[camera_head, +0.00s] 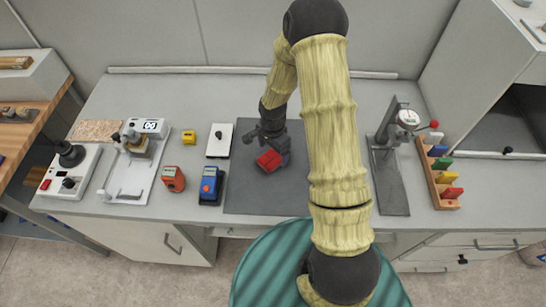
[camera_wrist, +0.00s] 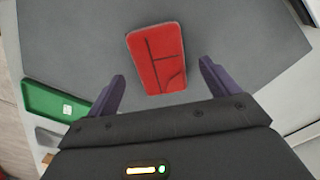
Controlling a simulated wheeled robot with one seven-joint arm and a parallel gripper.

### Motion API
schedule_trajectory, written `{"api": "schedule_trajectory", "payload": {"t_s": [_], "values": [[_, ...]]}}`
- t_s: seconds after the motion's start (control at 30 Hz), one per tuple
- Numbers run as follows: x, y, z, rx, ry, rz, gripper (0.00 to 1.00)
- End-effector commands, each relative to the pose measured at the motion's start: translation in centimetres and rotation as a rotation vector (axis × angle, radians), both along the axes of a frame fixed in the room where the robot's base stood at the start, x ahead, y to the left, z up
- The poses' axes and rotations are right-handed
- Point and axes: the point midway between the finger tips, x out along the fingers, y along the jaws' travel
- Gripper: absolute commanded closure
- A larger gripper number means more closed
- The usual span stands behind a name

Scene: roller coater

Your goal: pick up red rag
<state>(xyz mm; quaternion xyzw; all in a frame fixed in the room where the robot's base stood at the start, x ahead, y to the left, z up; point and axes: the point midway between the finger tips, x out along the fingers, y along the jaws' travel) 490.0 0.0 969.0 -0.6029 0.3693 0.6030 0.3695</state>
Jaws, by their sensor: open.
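The red rag (camera_head: 270,161) is a small folded red piece with dark crease lines. It lies on the dark grey mat (camera_head: 245,198) in the middle of the bench. My gripper (camera_head: 266,147) is over the mat at the rag, partly covering it in the head view. In the wrist view the rag (camera_wrist: 156,58) shows between and beyond the two open fingers of my gripper (camera_wrist: 162,70), with space on both sides. The fingers hold nothing. Their exact height above the rag cannot be told.
Left of the mat stand a blue device (camera_head: 210,185), an orange device (camera_head: 173,179) and a white pad (camera_head: 220,140). Right of it are a dial gauge stand (camera_head: 390,180) and a rack of coloured pieces (camera_head: 432,180). A green item (camera_wrist: 55,102) lies left in the wrist view.

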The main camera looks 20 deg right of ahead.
Motion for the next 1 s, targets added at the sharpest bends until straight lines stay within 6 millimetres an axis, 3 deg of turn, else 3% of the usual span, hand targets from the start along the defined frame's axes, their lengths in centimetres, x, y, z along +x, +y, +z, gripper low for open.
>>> {"api": "schedule_trajectory", "payload": {"t_s": [0.33, 0.87, 1.0], "values": [[0.1, 0.0, -3.2, 0.000, 0.000, 0.000, 0.13], [0.1, -0.1, -3.4, 0.000, 0.000, 0.000, 0.13], [0.1, -0.1, -3.4, 0.000, 0.000, 0.000, 0.36]]}}
